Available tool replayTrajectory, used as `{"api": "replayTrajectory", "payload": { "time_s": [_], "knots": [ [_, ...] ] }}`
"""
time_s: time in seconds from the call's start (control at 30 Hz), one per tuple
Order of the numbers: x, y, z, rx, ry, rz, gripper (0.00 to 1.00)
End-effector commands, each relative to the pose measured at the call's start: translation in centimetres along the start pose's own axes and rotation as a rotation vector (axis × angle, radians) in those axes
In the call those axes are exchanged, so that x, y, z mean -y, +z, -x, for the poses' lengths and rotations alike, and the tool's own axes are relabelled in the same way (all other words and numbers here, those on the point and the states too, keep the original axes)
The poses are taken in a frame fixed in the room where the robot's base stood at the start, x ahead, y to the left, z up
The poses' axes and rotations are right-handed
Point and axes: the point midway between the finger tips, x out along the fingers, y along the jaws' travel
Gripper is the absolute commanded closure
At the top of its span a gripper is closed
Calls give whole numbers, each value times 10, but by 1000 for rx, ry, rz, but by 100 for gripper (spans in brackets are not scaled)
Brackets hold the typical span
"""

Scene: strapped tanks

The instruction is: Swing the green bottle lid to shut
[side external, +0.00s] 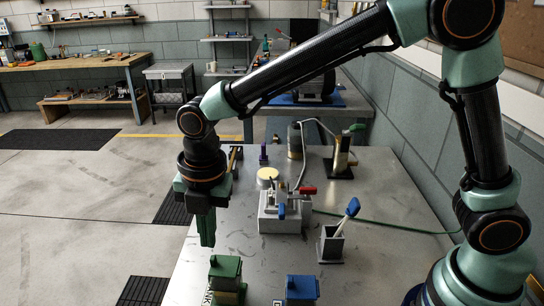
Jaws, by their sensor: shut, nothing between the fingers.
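A green tank (229,284) stands near the front edge of the metal table, partly cut off by the bottom of the picture; I take it for the green bottle. Its green top (225,265) looks like a lid, but how far it is open is hard to tell. A strap or label shows low on its front. My gripper (207,242) points down, shut and empty, above and slightly left of the green tank, apart from it in the picture.
A blue tank (301,289) stands right of the green one. A grey holder (330,244) with a blue-handled brush is behind it. A grey fixture (284,214) with a red-handled part stands mid-table. The metal table (388,215) is bare toward the right, apart from a green cable.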

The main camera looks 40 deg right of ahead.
Motion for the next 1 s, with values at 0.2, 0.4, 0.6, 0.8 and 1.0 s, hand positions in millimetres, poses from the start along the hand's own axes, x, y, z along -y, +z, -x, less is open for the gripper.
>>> {"api": "replayTrajectory", "payload": {
  "time_s": [0.2, 0.4, 0.6, 0.8, 1.0],
  "knots": [
    [-5, 1, 49, 1, 7, 0, 100],
    [-8, 1, 88, 1, 4, 0, 100],
    [-9, 1, 111, 0, 1, 0, 100],
    [-9, 1, 116, 0, 0, 0, 100],
    [-9, 1, 116, 0, 0, 0, 100]
  ]
}}
